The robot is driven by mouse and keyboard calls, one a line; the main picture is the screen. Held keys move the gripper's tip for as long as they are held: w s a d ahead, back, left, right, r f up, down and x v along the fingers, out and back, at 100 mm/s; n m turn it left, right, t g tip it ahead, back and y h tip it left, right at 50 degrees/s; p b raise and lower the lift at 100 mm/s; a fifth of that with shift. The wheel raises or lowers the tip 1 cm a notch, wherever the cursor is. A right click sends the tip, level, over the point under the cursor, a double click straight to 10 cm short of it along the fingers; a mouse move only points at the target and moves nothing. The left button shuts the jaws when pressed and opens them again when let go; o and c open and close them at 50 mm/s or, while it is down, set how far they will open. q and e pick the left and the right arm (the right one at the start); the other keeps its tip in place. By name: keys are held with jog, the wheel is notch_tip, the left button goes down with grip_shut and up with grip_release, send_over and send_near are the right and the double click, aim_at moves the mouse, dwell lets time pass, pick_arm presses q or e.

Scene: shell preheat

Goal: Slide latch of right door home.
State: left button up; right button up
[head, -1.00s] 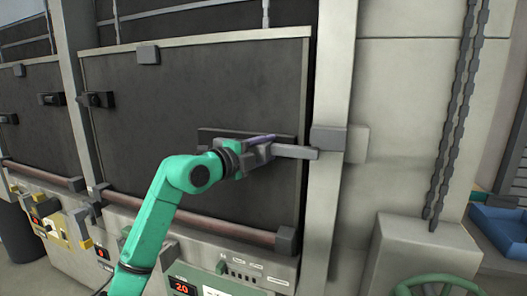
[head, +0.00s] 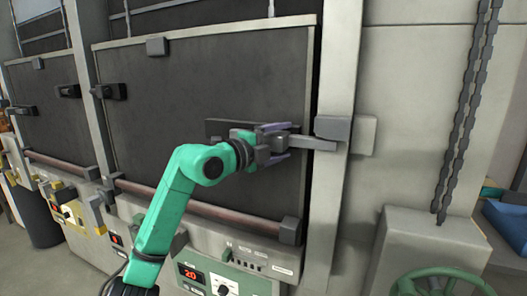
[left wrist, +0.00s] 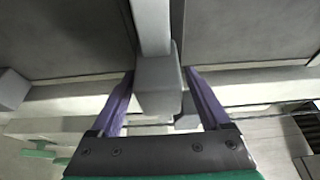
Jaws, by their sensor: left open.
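The right door (head: 200,90) is a dark upright panel, closed in its pale frame. Its latch is a grey bar (head: 312,143) lying across the door's right edge. The bar's tip reaches the frame post, at the lower edge of the grey catch (head: 333,128); I cannot tell how deep it sits. My left gripper (head: 285,141) is at the latch's left end, its purple fingers spread above and below it. In the left wrist view the grey latch block (left wrist: 158,85) stands between the open fingers, with gaps beside it. My right gripper is not in view.
Another dark door (head: 45,95) is at the left. A reddish rail (head: 200,209) and control panels (head: 225,275) run below the doors. Chains (head: 463,110) and a green handwheel (head: 440,285) are at the right.

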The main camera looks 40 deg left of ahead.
pick_arm(q)
jog(key=s+b, duration=0.6)
jog(key=s, duration=0.7)
jog(key=shift+a, duration=0.3)
